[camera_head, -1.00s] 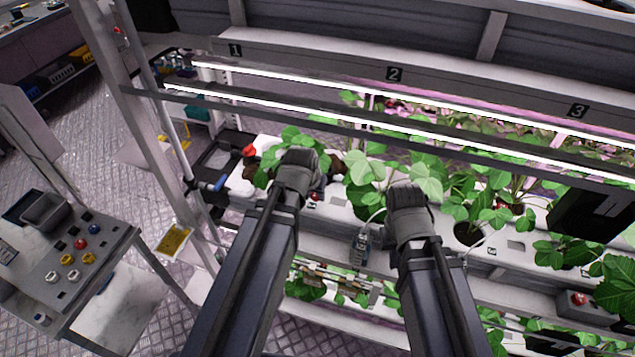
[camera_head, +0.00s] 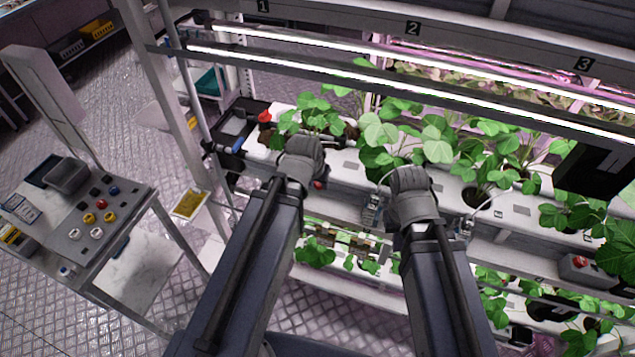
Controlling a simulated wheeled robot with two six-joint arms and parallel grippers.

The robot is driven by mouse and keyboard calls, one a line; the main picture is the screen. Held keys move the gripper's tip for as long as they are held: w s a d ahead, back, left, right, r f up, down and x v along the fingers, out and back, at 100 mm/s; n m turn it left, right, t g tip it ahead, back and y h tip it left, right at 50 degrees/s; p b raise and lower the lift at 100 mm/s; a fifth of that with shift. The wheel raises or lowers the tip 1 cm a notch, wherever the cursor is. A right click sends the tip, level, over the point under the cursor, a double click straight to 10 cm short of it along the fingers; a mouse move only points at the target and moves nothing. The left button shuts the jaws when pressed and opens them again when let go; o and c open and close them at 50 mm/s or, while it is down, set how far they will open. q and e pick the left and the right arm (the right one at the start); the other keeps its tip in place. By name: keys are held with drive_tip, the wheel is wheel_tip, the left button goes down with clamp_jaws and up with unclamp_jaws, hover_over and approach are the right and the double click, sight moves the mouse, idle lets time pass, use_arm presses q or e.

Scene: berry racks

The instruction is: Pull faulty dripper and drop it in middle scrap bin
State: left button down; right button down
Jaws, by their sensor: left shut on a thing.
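My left gripper (camera_head: 302,158) is in front of the white growing channel (camera_head: 352,168), below a leafy plant (camera_head: 316,114). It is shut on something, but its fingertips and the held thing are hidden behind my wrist. A small red part (camera_head: 318,185) shows beside it. My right gripper (camera_head: 410,182) is in front of the channel further right, and its fingertips are hidden too. A thin pale tube (camera_head: 384,178) curves beside it, above a small grey device (camera_head: 372,208). I cannot clearly make out a dripper or a middle scrap bin.
A cart (camera_head: 110,240) stands at the left with a grey container (camera_head: 66,175) and several coloured knobs. A dark tray (camera_head: 236,128) sits at the channel's left end. Lit bars (camera_head: 400,82) cross above the plants.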

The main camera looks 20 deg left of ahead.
use_arm(q)
drive_tip(key=shift+s+r+p, duration=0.1)
drive_tip(key=shift+r+p, duration=0.3)
drive_tip(key=shift+r, duration=0.2)
drive_tip(key=shift+r+p, duration=0.75)
drive_tip(key=shift+p, duration=0.05)
